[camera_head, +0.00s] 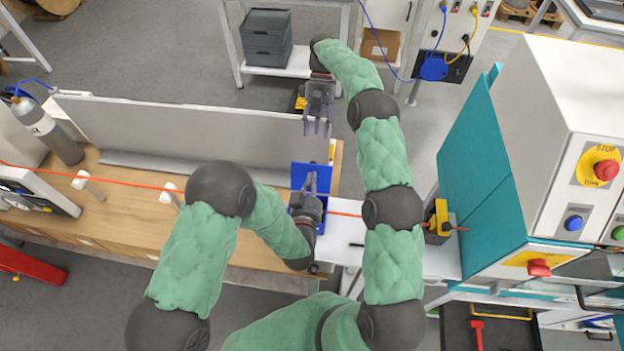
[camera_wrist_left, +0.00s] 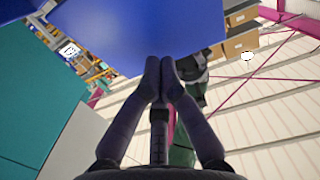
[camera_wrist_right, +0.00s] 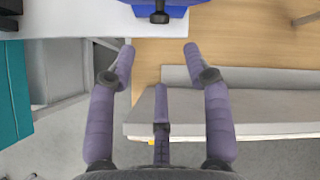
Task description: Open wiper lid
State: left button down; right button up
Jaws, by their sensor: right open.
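The blue wiper lid (camera_head: 299,171) stands raised over the table in the head view. The wiper's blue lower body (camera_head: 320,227) is mostly hidden behind my left gripper. My left gripper (camera_head: 310,175) is shut, with its fingers pointing up in front of the lid. In the left wrist view the lid (camera_wrist_left: 150,22) fills the top, and the closed fingertips (camera_wrist_left: 160,63) are at its lower edge; I cannot tell whether they touch. My right gripper (camera_head: 317,126) is open and empty, above and behind the lid; its spread fingers (camera_wrist_right: 158,50) also show in the right wrist view. Blue wiper parts (camera_wrist_right: 180,9) show at that view's top.
An orange cable (camera_head: 130,184) runs along the wooden table (camera_head: 150,222) through the wiper area to a yellow device (camera_head: 437,218). A grey panel (camera_head: 200,132) stands along the table's back. A teal-and-white machine (camera_head: 490,160) is at the right.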

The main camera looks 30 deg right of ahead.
pick_arm(q)
jog(key=f+v, duration=0.1)
jog(key=v, duration=1.1)
jog(key=shift+r, duration=0.45)
